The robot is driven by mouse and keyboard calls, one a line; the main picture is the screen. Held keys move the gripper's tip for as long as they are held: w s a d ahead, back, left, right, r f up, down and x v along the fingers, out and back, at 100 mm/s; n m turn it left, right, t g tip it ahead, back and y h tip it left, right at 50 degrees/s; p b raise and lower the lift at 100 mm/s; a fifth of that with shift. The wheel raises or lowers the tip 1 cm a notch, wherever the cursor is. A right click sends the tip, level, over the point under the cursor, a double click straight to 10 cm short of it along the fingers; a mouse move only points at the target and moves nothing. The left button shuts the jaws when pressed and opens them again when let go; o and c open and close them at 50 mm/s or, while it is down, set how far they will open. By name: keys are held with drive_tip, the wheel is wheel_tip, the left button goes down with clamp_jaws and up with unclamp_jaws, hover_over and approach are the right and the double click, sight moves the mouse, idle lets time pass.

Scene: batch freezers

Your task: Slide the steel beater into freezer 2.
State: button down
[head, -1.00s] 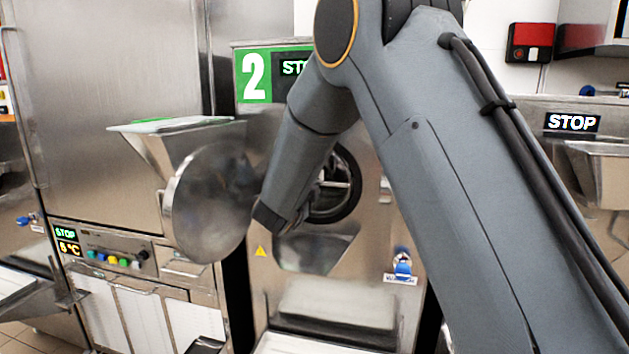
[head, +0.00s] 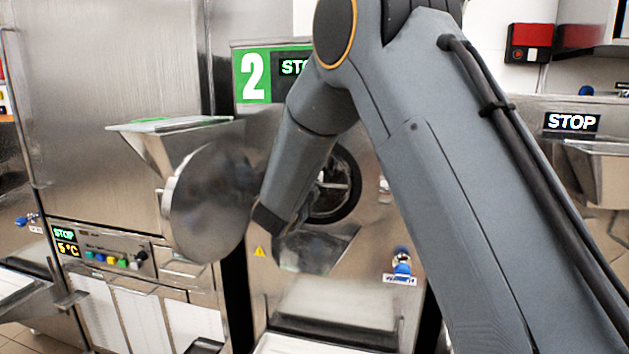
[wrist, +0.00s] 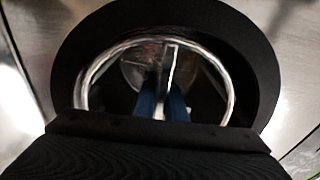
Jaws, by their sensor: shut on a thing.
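The steel beater (wrist: 232,88) shows in the wrist view as a bright round ring with a bar across its middle. It lies inside the black-rimmed round opening (wrist: 264,62) of freezer 2. My gripper (wrist: 163,94) has its blue fingers shut on the beater's middle bar. In the head view, freezer 2 (head: 375,240) stands behind my arm, with a green number 2 sign. My arm hides my gripper and the left of the opening there; a bit of the beater (head: 338,186) shows inside the rim. How deep the beater sits is unclear.
Freezer 2's round steel door (head: 208,205) stands swung open to the left of my wrist. A steel hopper (head: 180,140) is above it. A steel chute (head: 315,250) and a blue knob (head: 401,262) are below the opening. Another machine marked STOP (head: 570,122) stands at the right.

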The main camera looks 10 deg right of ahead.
drive_tip(key=shift+f, duration=0.15)
idle(0.3)
drive_tip(key=c, duration=1.7)
unclamp_jaws()
drive_tip(key=shift+f, duration=0.1)
drive_tip(key=b+v, duration=0.2)
drive_tip(key=v, duration=0.6)
drive_tip(key=shift+d, duration=0.1)
drive_tip(key=shift+v, duration=1.3)
drive_tip(key=shift+s, duration=0.35)
drive_tip(key=shift+s+a, duration=0.25)
drive_tip(key=shift+s, duration=0.35)
